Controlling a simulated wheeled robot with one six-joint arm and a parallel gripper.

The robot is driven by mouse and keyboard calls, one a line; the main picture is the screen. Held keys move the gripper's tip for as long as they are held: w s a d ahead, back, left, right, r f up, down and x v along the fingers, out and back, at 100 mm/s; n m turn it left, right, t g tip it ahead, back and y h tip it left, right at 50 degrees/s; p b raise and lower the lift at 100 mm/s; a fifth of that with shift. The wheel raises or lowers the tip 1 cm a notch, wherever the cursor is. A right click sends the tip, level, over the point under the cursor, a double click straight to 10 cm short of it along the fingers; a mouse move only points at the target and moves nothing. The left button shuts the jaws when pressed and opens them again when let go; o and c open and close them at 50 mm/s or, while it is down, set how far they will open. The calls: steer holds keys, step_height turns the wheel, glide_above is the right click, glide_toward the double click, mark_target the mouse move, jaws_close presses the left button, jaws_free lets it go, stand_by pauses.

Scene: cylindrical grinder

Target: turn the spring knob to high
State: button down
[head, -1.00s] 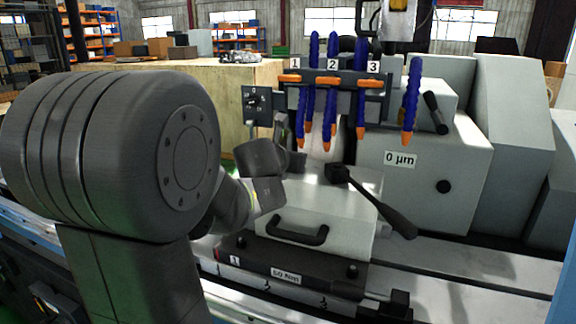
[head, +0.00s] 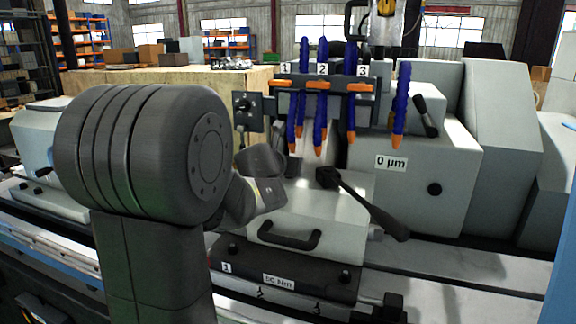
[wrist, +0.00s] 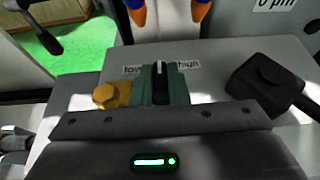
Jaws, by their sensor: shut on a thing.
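The spring knob (wrist: 158,68) is a dark knob with a white pointer line, on top of the light grey housing (wrist: 225,60) in the wrist view. Its pointer points up the picture, between the words "low" on the left and "high" on the right of the label plate (wrist: 160,67). My gripper (wrist: 160,86) is shut on the knob, with one green pad on each side of it. My gripper body hides the knob's near side. In the head view my wrist hides the knob, above the same housing (head: 330,215).
A brass bolt (wrist: 108,96) stands left of the knob. A black lever (head: 365,203) rises right of it and also shows in the wrist view (wrist: 265,80). Blue coolant hoses with orange nozzles (head: 319,115) hang behind. A handle (head: 285,240) is on the housing front.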

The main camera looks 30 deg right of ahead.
steer(key=shift+r+p, duration=0.1)
steer(key=shift+p, duration=0.2)
steer(key=shift+w+a+r+m+g+h+p, duration=0.15)
steer(key=shift+m+g+h+p, duration=0.2)
steer(key=shift+p, duration=0.45)
steer(key=shift+m+g+h+p, duration=0.25)
steer(key=shift+m+g+p, duration=0.3)
steer(key=shift+p, duration=0.45)
steer(key=shift+w+f+m+g+h+p, duration=0.1)
steer(key=shift+m+g+h+p, duration=0.25)
steer(key=shift+m+g+p, duration=0.55)
steer(key=shift+w+f+m+g+h+p, duration=0.1)
steer(key=shift+m+g+h+p, duration=0.25)
steer(key=shift+m+g+p, duration=0.5)
steer(key=shift+m+g, duration=0.25)
steer(key=shift+g, duration=0.2)
steer(key=c, duration=1.4)
jaws_free()
steer(key=shift+s, duration=0.15)
